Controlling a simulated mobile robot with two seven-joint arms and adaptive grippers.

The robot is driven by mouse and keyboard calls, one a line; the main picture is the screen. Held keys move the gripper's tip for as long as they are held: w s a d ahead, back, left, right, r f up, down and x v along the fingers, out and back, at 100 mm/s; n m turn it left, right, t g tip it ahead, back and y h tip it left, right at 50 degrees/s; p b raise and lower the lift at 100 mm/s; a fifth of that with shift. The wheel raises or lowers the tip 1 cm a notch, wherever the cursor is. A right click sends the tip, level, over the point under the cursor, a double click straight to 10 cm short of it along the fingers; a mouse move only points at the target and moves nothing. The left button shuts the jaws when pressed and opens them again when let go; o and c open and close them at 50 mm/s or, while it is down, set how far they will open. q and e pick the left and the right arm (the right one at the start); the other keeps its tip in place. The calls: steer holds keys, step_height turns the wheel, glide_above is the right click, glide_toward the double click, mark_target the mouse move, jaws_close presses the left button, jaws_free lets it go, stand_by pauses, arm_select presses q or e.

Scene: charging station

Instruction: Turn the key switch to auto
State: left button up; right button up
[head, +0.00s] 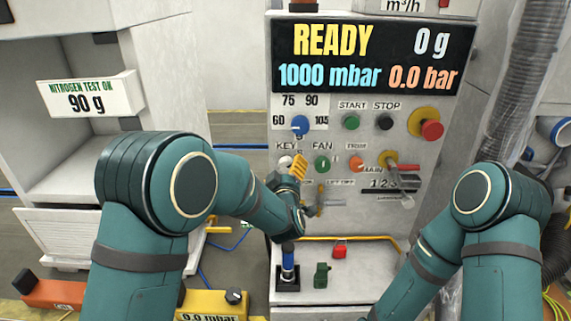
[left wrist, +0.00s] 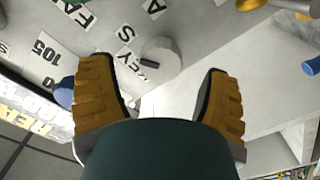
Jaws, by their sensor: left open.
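The key switch is a pale round knob (head: 285,161) below the KEY label on the control panel (head: 333,219), partly covered by my gripper in the head view. In the left wrist view the knob (left wrist: 176,66) has a short dark key or slot, with letters beside it. Which letter it points to I cannot tell. My left gripper (head: 299,163) is open, its yellow fingers close to the panel by the knob. In the left wrist view the fingers (left wrist: 160,92) stand apart with nothing between their tips, and the knob lies beyond them. My right gripper is out of view.
A blue dial (head: 300,124) sits above the key label. Below, a shelf holds a blue-handled lever (head: 288,262) and a red padlock (head: 339,251).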

mark_target(287, 166)
arm_select(q)
steer(key=shift+w, duration=1.7)
steer(key=c, duration=1.2)
steer(key=shift+m, duration=0.3)
steer(key=m+b, duration=0.1)
steer(key=m, duration=0.4)
steer(key=shift+d+m, duration=0.1)
steer(key=shift+m, duration=0.2)
steer(key=m, duration=0.5)
steer(key=shift+m, duration=0.3)
steer(key=shift+r, duration=0.1)
